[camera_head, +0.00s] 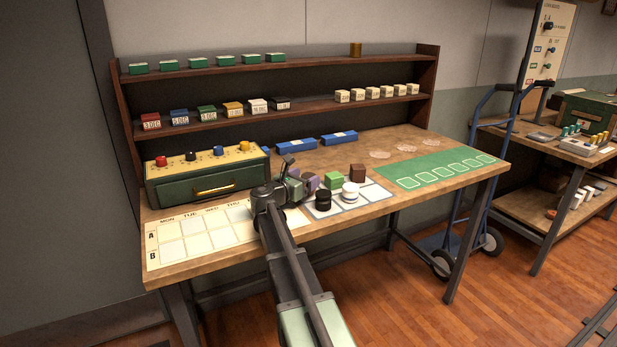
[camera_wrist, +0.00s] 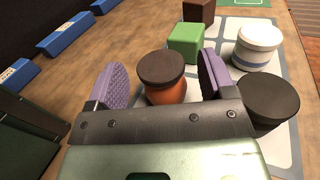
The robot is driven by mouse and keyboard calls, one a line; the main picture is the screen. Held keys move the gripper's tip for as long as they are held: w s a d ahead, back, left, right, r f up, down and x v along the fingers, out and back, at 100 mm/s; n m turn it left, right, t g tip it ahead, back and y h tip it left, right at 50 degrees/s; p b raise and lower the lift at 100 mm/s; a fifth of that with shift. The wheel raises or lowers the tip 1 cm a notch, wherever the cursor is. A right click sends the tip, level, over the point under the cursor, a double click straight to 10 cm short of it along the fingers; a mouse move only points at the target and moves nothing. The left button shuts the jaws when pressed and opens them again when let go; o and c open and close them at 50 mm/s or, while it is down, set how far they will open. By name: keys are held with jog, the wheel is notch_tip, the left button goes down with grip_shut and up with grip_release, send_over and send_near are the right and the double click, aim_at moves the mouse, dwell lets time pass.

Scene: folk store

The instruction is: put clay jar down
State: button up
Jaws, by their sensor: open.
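The clay jar (camera_wrist: 166,91), terracotta with a dark brown lid, is between the two purple-padded fingers of my gripper (camera_wrist: 163,80) in the wrist view. The gripper is open, with a visible gap on the jar's left side and a smaller one on its right. The jar appears upright at the left part of a pale gridded mat (camera_wrist: 287,148); its base is hidden by my gripper. In the head view my gripper (camera_head: 296,183) is low over the mat's left side and hides the jar.
A black-lidded jar (camera_wrist: 270,98) is close to the right finger. A white jar (camera_wrist: 258,47), green block (camera_wrist: 185,42) and brown block (camera_wrist: 199,11) also stand on the mat. A green drawer box (camera_head: 208,177) is at left; a green card mat (camera_head: 438,172) lies at right.

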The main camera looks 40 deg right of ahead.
jog(key=a, duration=0.3)
jog(key=s+a, duration=0.1)
jog(key=a, duration=0.2)
jog(key=s+a, duration=0.1)
jog(key=a, duration=0.2)
jog(key=shift+a, duration=0.4)
jog(key=shift+w, duration=0.1)
